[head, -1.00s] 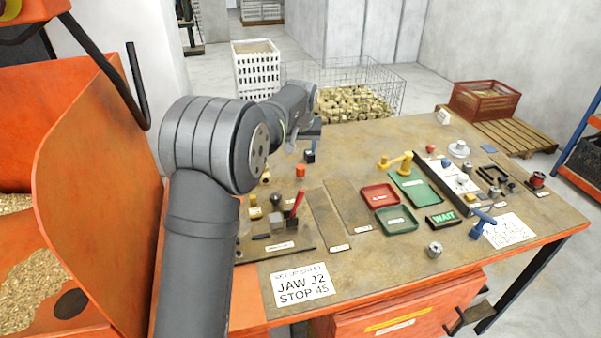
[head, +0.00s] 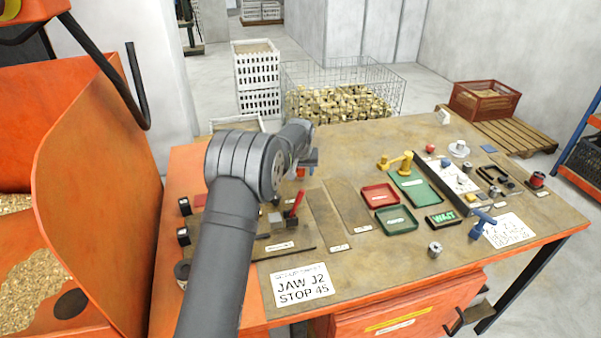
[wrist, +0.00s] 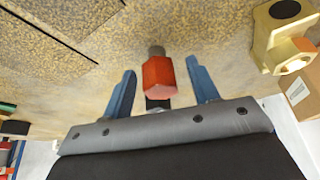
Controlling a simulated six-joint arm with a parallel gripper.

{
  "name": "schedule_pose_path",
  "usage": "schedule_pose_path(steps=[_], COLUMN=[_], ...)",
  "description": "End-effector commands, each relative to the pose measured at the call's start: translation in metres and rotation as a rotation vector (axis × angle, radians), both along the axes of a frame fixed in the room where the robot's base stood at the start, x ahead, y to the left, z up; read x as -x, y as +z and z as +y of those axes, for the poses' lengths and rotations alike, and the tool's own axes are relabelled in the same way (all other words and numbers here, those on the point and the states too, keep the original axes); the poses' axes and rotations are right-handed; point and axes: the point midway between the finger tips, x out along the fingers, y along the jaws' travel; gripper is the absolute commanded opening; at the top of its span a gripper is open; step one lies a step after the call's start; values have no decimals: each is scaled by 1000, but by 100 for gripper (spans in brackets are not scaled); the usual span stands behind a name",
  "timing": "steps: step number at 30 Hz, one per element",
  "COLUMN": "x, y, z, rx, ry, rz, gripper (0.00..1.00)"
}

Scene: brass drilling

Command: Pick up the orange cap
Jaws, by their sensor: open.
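The orange cap (wrist: 158,75) is a small faceted piece in the wrist view. It appears between the two blue fingers of my gripper (wrist: 160,66), with a visible gap on each side. My gripper is open and holds nothing. A short grey cylindrical part shows just behind the cap. In the head view the cap (head: 300,172) is partly hidden by my gripper (head: 309,160), which is close above it at the bench's left part. I cannot tell the exact height between them.
A brass fitting (wrist: 285,40) stands at the upper right of the wrist view. On the bench (head: 355,260), a red-handled tool (head: 294,205), a red tray (head: 380,195) and a green tray (head: 397,220) lie nearby. A wire basket (head: 345,95) stands behind.

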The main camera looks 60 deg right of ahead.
Motion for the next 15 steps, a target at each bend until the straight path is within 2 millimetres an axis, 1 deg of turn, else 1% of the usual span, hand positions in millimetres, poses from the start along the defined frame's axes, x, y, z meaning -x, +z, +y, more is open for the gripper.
schedule_pose_path(steps=[1,3,9,10,14,15], x=[-1,-1,-2,-2,-2,-2], y=[-5,-7,-7,-7,-7,-7], z=[-1,-3,-3,-3,-3,-3], rx=[0,1,2,2,2,2], ry=[0,0,0,0,0,0], rz=[0,0,0,0,0,0], gripper=[55,55,55,53,27,19])
